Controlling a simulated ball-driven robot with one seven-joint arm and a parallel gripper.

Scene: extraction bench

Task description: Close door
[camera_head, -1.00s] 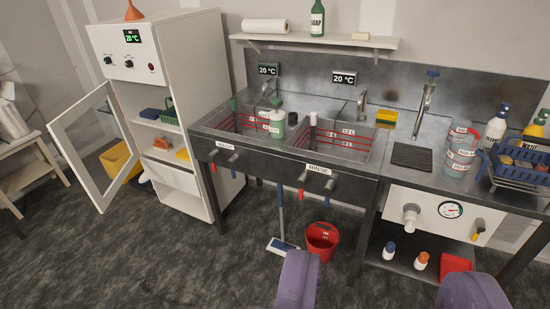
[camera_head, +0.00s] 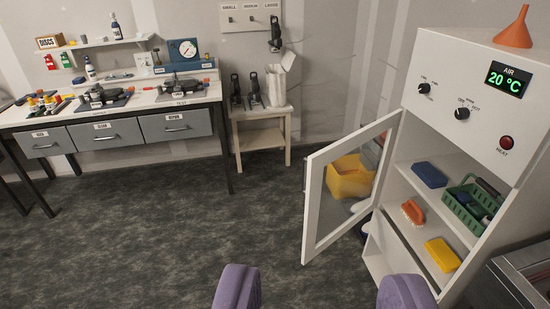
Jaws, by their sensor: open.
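The white cabinet (camera_head: 450,85) stands at the right with a digital panel reading 20 °C, knobs and a red button on its upper front. Its door (camera_head: 313,205), a white frame with a glass pane, is swung wide open to the left. On the open shelves are a blue block (camera_head: 429,174), a green basket (camera_head: 470,208), an orange brush (camera_head: 412,212) and a yellow sponge (camera_head: 442,254). My gripper (camera_head: 322,292) shows as two purple fingers at the bottom edge, wide apart and empty. It is in front of the door and cabinet, not touching them.
An orange funnel (camera_head: 514,30) sits on top of the cabinet. A yellow bin (camera_head: 350,178) shows through the door glass. A workbench with grey drawers (camera_head: 105,134) and a small white stand (camera_head: 261,140) are along the far wall. The dark floor between is clear.

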